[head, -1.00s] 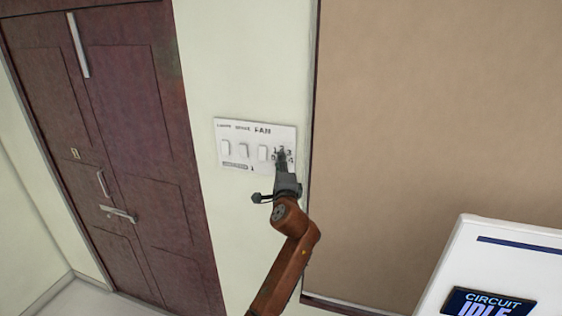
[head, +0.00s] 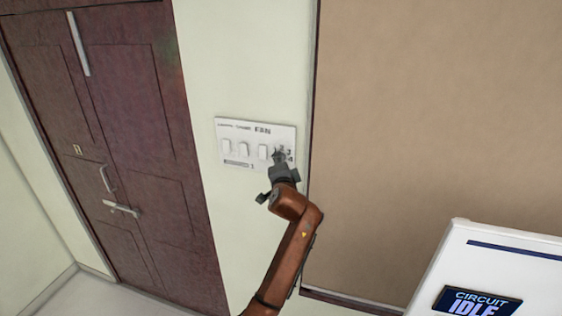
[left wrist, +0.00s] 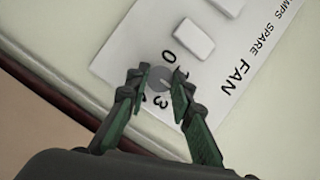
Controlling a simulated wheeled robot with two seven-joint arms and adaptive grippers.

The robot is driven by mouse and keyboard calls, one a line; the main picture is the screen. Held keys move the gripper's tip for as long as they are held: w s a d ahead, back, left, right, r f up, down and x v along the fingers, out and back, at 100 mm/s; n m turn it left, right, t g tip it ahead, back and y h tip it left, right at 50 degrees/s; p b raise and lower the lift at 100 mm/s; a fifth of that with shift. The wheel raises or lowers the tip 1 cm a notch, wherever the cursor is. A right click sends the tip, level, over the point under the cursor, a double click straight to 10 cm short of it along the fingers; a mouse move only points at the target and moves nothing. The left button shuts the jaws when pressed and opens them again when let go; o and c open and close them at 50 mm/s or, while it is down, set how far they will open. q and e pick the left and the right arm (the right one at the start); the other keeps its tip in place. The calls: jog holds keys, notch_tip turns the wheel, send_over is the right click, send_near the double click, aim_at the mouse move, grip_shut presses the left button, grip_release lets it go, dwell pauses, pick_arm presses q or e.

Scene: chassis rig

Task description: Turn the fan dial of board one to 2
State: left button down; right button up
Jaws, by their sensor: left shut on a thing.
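Board one (head: 254,140) is a white wall panel with several switches in a row and the word FAN near its right end. The fan dial (left wrist: 157,76) is a small grey round knob, seen in the left wrist view with 0 and 3 printed beside it; other numbers are partly covered by my fingers. My left gripper (left wrist: 160,82) is shut on the dial, one finger on each side. In the head view my left gripper (head: 279,158) reaches the board's right end and mostly hides the dial. The dial's exact setting is unclear. My right gripper is out of view.
A white rocker switch (left wrist: 180,39) sits close to the dial. A dark brown door (head: 130,150) stands to the left, a tan panel (head: 430,110) to the right. A white unit with a display reading CIRCUIT IDLE (head: 478,302) is at the lower right.

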pick_arm(q)
jog(key=shift+f, duration=0.1)
jog(key=c, duration=1.7)
grip_release()
jog(key=shift+s, duration=0.1)
jog(key=s, duration=0.4)
jog(key=s+r, duration=0.1)
jog(key=s, duration=0.2)
jog(key=shift+s+d+r, duration=0.1)
jog(key=shift+d, duration=0.05)
